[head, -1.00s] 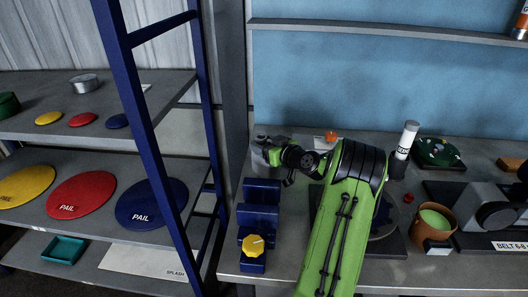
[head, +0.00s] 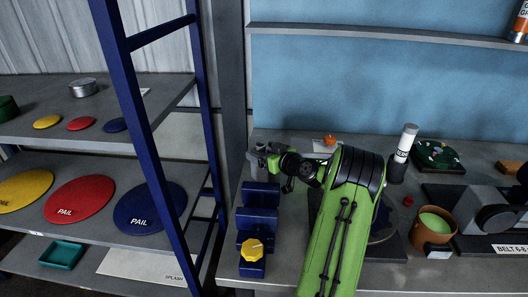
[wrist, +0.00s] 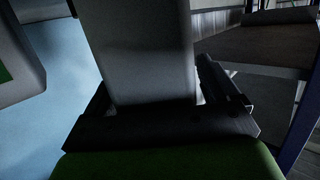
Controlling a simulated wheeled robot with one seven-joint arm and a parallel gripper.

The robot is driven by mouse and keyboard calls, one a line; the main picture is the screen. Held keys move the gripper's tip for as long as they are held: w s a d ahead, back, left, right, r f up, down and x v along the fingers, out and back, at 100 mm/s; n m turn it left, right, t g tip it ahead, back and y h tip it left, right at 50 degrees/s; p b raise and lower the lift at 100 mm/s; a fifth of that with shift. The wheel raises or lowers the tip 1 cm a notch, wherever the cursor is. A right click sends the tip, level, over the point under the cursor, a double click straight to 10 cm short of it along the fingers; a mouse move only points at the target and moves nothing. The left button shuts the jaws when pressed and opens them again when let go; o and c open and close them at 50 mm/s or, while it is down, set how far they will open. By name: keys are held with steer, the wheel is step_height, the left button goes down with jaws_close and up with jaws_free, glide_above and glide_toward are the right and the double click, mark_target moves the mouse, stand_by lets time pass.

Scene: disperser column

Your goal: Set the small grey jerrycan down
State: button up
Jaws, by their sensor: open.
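The small grey jerrycan (wrist: 145,50) fills the middle of the wrist view as a plain grey block. It stands between the two fingers of my gripper (wrist: 155,100), which is open around it. I cannot tell whether either finger touches it. In the head view my gripper (head: 270,155) is at the bench's back left corner, with the jerrycan (head: 259,147) small and partly hidden by it. The jerrycan appears upright at bench level; its underside is hidden.
A blue stepped holder (head: 258,220) with a yellow knob (head: 252,249) stands just in front of my gripper. A blue-framed shelf rack (head: 140,110) is to the left. A white-capped bottle (head: 404,145), an orange pot (head: 432,230) and a machine (head: 490,212) occupy the bench's right.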

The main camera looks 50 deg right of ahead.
steer(key=b+v, duration=0.1)
steer(key=v, duration=1.1)
steer(key=w+a+y, duration=0.1)
steer(key=a, duration=0.2)
steer(key=w+a+r+n+g+y, duration=0.1)
steer(key=w+a, duration=0.1)
steer(key=a, duration=0.1)
steer(key=w+a+n+g+y, duration=0.1)
steer(key=a, duration=0.3)
steer(key=shift+w+a+r, duration=0.1)
steer(key=shift+w+r, duration=0.2)
steer(key=shift+w, duration=0.1)
steer(key=a+n+g, duration=0.2)
steer(key=a+g, duration=0.2)
steer(key=a, duration=0.9)
steer(key=s+a+r+g, duration=0.3)
steer(key=s+a, duration=0.7)
steer(key=a, duration=0.2)
steer(key=s+a+m+g+h, duration=0.1)
steer(key=s+m, duration=0.1)
steer(key=s, duration=0.8)
steer(key=shift+s+a+f+m, duration=0.15)
steer(key=shift+s+f+m, duration=0.15)
steer(key=shift+s, duration=0.05)
step_height(320, 180, up, 4)
steer(key=p, duration=0.4)
steer(key=shift+r, duration=0.1)
